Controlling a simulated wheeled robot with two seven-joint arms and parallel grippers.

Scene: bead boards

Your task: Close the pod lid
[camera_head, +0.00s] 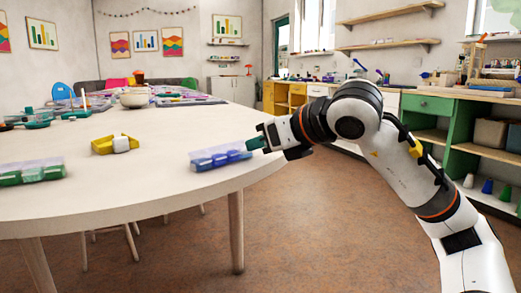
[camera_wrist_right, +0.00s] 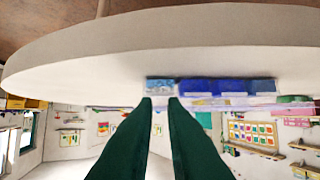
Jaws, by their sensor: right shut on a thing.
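A pod case (camera_head: 220,157) with blue compartments and a pale, clear top lies near the right edge of the table (camera_head: 130,190). In the right wrist view, its row of blue compartments (camera_wrist_right: 230,88) shows below the table edge, with a pale lighter-blue one (camera_wrist_right: 160,86) at the fingertips. My right gripper (camera_head: 256,143) is at the case's right end, its dark green fingers (camera_wrist_right: 160,100) closed in on that pale lid part with a small gap between them. I cannot tell how far the lid is open. My left gripper is not seen.
A case with green compartments (camera_head: 32,172) lies at the table's left front. A yellow holder with a white block (camera_head: 120,144) stands between the cases. A white bowl (camera_head: 134,98) and several trays are farther back. Open floor (camera_head: 310,220) lies right of the table.

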